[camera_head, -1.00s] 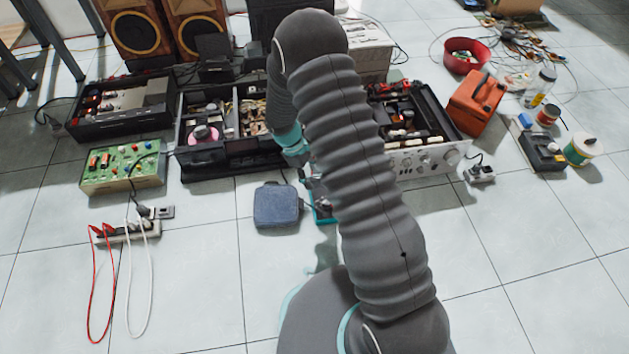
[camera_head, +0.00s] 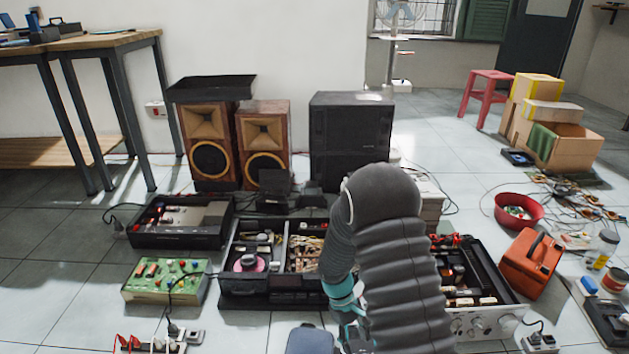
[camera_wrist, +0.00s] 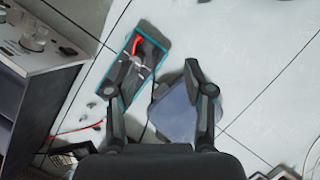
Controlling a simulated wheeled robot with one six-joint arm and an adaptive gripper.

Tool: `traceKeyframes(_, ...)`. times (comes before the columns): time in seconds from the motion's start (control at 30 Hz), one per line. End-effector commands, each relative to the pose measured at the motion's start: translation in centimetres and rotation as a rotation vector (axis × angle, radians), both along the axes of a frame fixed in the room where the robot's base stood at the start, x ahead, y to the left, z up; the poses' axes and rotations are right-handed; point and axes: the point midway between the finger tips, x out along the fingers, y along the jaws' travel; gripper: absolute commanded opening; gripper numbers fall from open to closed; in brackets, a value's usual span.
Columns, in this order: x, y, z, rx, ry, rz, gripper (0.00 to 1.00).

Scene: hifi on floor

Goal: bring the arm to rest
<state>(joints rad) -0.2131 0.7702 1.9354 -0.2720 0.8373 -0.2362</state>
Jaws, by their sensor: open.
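My arm, in a grey ribbed sleeve, reaches forward over the floor in the head view and bends down at its far end. My gripper (camera_wrist: 156,75) shows in the wrist view with its two dark fingers spread apart and nothing held between them. It points down at the floor, where a blue-grey case (camera_wrist: 173,112) and a teal-edged tray (camera_wrist: 149,56) with a red item lie below the fingers. The case also shows at the bottom edge of the head view (camera_head: 310,341). The fingertips are hidden in the head view by my arm.
Opened hi-fi units (camera_head: 268,285) stand close beyond my arm, with another chassis (camera_head: 470,276) at its right. A green circuit board (camera_head: 165,281) lies left. Speakers (camera_head: 212,150) stand behind. An orange case (camera_head: 530,263) and red bowl (camera_head: 519,210) are at the right.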

Motion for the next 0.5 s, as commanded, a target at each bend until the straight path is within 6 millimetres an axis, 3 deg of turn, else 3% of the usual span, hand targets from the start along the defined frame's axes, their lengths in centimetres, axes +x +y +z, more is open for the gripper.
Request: traceKeyframes(0.5, -5.1, -0.9, 17.2, 0.054, -0.194, -0.307, 0.53)
